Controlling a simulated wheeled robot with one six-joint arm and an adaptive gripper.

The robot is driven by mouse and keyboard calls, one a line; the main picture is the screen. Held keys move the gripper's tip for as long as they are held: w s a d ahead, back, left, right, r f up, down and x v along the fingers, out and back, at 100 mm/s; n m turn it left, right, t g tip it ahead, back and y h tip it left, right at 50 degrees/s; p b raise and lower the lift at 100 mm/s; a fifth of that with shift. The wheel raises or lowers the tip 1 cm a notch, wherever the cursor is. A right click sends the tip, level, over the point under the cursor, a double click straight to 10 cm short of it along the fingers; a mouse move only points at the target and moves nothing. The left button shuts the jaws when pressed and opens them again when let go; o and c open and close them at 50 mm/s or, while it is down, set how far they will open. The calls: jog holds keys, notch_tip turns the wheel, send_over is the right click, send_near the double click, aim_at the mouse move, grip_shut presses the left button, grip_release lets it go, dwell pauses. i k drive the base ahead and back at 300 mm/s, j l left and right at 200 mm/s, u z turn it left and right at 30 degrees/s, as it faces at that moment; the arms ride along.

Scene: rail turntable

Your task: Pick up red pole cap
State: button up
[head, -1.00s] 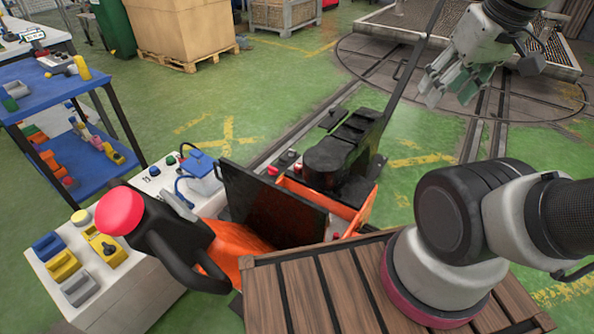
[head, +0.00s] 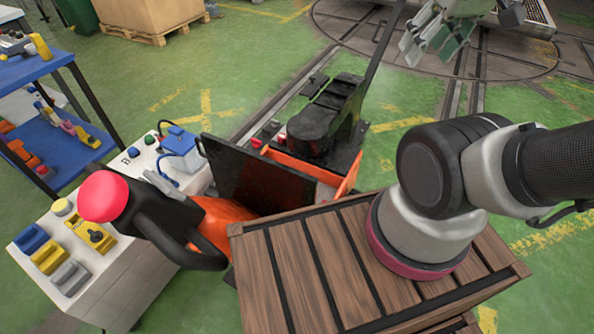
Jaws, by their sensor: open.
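Small red pieces (head: 257,142) sit on the orange vehicle (head: 290,158), left of its black box-shaped part. A larger round red cap (head: 103,196) sits on the end of a black handle in the left foreground. I cannot tell for certain which of these is the red pole cap.
A white console (head: 110,265) with coloured blocks and buttons stands at the left. A blue shelf (head: 45,70) stands behind it. A dark upright panel (head: 262,178) and a slanted black bar (head: 385,35) rise from the vehicle.

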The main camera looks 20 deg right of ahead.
aim_at(281, 139)
jog(key=k+l, duration=0.1)
jog(key=l, duration=0.25)
jog(key=k+l+u, duration=0.1)
jog(key=l, duration=0.25)
jog(key=k+l+u, duration=0.1)
jog(key=l, duration=0.2)
jog(key=l+u, duration=0.25)
jog(key=l, duration=0.35)
jog(key=k+l+u, duration=0.1)
jog(key=l+u, duration=0.15)
jog(key=l, duration=0.3)
jog(key=k+l+u, duration=0.1)
jog(key=l+u, duration=0.15)
jog(key=l, duration=0.35)
jog(key=i+l+u, duration=0.15)
jog(key=l+u, duration=0.15)
jog(key=l, duration=0.3)
jog(key=i+l+u, duration=0.1)
jog(key=l+u, duration=0.2)
jog(key=l, duration=0.3)
jog(key=i+l+u, duration=0.35)
jog(key=i+l, duration=0.2)
jog(key=i, duration=0.05)
